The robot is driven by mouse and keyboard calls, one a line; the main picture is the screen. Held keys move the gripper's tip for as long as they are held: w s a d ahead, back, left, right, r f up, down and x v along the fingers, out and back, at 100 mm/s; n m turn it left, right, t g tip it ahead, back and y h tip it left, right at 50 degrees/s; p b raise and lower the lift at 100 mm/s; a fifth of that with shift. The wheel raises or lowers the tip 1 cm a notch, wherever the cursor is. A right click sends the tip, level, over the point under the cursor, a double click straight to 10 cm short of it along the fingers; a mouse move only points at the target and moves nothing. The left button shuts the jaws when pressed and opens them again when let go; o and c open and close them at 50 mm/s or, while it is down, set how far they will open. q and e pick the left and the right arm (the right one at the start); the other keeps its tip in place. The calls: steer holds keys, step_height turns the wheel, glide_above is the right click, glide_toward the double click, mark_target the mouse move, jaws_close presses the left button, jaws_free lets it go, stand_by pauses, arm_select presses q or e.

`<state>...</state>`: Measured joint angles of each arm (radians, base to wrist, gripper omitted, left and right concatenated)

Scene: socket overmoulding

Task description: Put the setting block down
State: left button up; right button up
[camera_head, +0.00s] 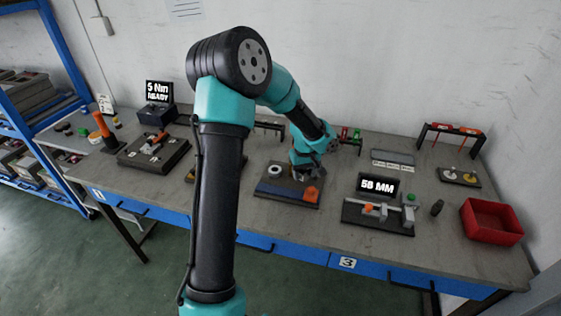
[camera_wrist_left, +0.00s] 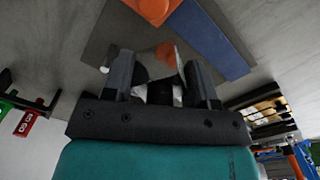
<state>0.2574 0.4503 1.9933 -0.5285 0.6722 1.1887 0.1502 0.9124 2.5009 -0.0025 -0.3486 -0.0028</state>
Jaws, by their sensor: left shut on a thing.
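My left gripper (camera_head: 304,167) is over the back right part of a dark mat with a blue front strip (camera_head: 280,191). In the left wrist view its two dark fingers (camera_wrist_left: 160,72) point toward the mat and are shut on a small grey, metallic-looking piece (camera_wrist_left: 178,62), which I take for the setting block. The fingers hide much of it, and I cannot tell whether it touches the mat. An orange piece (camera_head: 311,194) sits at the mat's front right, and a white ring (camera_head: 274,169) at its back left. My right gripper is not in view.
A dark tool fixture (camera_head: 153,151) is at left. Racks stand along the wall. Bare bench shows right of the mat.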

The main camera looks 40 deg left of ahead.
arm_select(q)
steer(key=s+a+n, duration=0.1)
steer(key=s+a, duration=0.2)
steer(key=a, duration=0.1)
steer(key=s+a+f+n, duration=0.1)
steer(key=s+a+n, duration=0.1)
steer(key=s+a, duration=0.1)
steer(key=s+a+n, duration=0.2)
steer(key=s+a, duration=0.1)
steer(key=a, duration=0.2)
steer(key=shift+s+a+f, duration=0.15)
steer(key=shift+s+f, duration=0.2)
glide_above(258, 161)
steer(key=shift+w+f, duration=0.15)
steer(key=shift+f, duration=0.6)
steer(key=shift+f, duration=1.75)
steer(key=shift+f, duration=0.15)
steer(key=o, duration=1.1)
